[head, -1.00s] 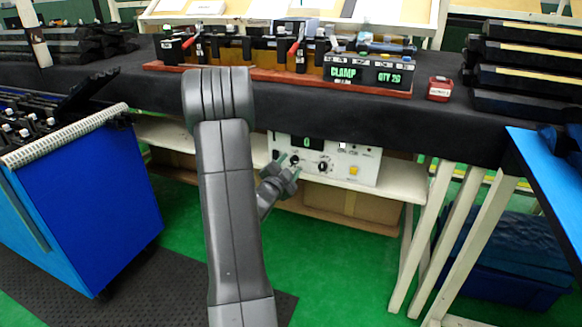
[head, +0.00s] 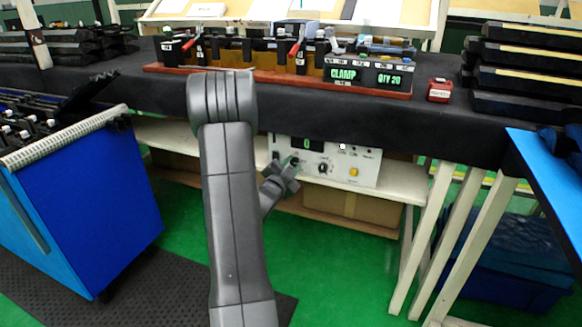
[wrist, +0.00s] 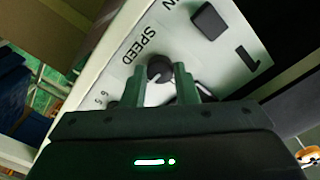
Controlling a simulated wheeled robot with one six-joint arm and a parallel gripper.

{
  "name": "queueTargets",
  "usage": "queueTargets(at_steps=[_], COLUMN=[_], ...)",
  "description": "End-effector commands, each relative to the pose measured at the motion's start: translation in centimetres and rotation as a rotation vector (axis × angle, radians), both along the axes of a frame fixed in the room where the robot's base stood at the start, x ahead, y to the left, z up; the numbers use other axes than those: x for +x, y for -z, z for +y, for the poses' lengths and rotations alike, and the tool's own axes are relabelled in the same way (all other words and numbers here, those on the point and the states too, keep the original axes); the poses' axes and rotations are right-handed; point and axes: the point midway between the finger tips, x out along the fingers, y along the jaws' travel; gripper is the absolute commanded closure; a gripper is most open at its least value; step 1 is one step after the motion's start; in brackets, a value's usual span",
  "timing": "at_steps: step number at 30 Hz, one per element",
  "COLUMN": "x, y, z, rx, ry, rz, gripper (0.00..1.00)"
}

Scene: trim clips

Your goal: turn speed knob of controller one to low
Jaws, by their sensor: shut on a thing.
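Controller one is a white box (head: 368,170) on the shelf under the black table; its panel with a large "1" also shows in the wrist view (wrist: 222,58). Its dark round speed knob (wrist: 159,67) is beside the word SPEED. My gripper (wrist: 161,76) has its two green fingers on either side of the knob, shut on it. In the head view my gripper (head: 292,162) is at the left part of the panel, and the arm and fingers hide the knob there. The knob's pointer setting is not readable.
The panel also has a green display (head: 307,144), a second knob (head: 322,168) and a yellow button (head: 353,172). The table edge (head: 400,138) overhangs the controller. A blue cart (head: 95,205) stands at left; white legs (head: 425,230) stand at right. Green floor lies open in front.

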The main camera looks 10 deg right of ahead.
Motion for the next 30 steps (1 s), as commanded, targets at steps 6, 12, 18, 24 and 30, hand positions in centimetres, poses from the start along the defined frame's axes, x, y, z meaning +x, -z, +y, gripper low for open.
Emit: queueTargets(at_steps=[6, 12, 18, 24, 30], x=[0.00, 0.00, 0.02, 0.01, 0.00], y=[0.04, 0.03, 0.01, 0.01, 0.00], z=[-0.04, -0.05, -0.05, -0.08, -0.09], rx=[-0.079, -0.212, -0.370, -0.529, -0.685], ry=[0.001, 0.001, 0.001, 0.001, 0.001], rz=[0.054, 0.144, 0.251, 0.358, 0.464], gripper=[0.96, 0.96, 0.96, 0.96, 0.96])
